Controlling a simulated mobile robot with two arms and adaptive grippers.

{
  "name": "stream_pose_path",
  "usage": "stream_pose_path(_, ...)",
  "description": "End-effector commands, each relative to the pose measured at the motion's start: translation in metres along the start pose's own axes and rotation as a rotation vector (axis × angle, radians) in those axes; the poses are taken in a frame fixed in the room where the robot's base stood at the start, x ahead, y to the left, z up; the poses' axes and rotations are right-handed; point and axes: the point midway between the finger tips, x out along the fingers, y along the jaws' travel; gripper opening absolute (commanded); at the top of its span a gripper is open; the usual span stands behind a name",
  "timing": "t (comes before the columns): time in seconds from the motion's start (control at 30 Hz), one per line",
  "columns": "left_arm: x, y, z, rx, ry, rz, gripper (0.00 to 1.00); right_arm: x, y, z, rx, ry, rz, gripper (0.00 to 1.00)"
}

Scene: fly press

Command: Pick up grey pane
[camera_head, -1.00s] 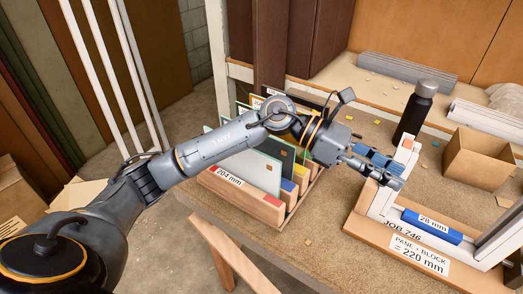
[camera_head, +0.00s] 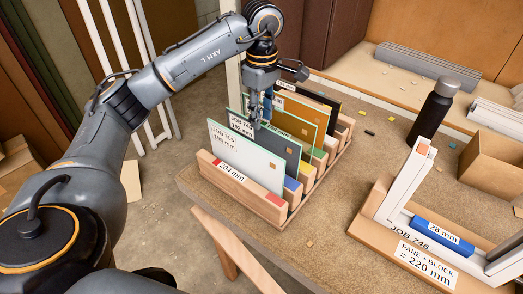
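The grey pane (camera_head: 279,151) stands upright in the wooden rack (camera_head: 232,180), just behind the front pale pane (camera_head: 246,158). Its left part carries a white label, partly covered by the pale pane. My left gripper (camera_head: 260,118) points down from above at the grey pane's top edge, near the middle of the rack. Its fingertips are at or very close to that edge. I cannot tell whether they touch it or are closed on it. My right gripper is not in view.
Green-edged, ochre (camera_head: 298,113) and black (camera_head: 330,105) panes stand close behind the grey one. At right are a white frame fixture with a blue block (camera_head: 442,236), a black bottle (camera_head: 432,108) and a cardboard box (camera_head: 492,163). Bench space between rack and fixture is mostly clear.

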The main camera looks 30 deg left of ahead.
Motion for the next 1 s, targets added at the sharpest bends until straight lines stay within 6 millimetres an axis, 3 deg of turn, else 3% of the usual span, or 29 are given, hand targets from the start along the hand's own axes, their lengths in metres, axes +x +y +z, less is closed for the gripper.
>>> stream_pose_path(0.13, 0.020, 0.000, 0.000, -0.001, -0.001, -0.001, 0.32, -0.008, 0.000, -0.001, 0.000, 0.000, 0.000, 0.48)
stream_pose_path(0.37, 0.035, 0.000, -0.001, -0.002, -0.001, -0.002, 0.32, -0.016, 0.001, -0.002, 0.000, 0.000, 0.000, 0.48)
stream_pose_path(0.5, 0.055, 0.001, -0.004, -0.001, -0.002, -0.005, 0.32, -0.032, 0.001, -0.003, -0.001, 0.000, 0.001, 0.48)
stream_pose_path(0.67, 0.076, 0.002, -0.003, -0.001, -0.002, -0.001, 0.32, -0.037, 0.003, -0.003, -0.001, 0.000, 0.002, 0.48)
stream_pose_path(0.93, 0.082, 0.003, -0.003, 0.000, -0.003, 0.003, 0.32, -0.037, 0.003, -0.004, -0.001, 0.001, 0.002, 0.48)
stream_pose_path(0.97, 0.082, 0.002, -0.003, 0.000, -0.003, 0.003, 0.30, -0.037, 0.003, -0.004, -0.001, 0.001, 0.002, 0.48)
stream_pose_path(1.0, 0.082, 0.002, -0.003, 0.000, -0.003, 0.003, 0.22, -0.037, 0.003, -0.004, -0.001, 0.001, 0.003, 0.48)
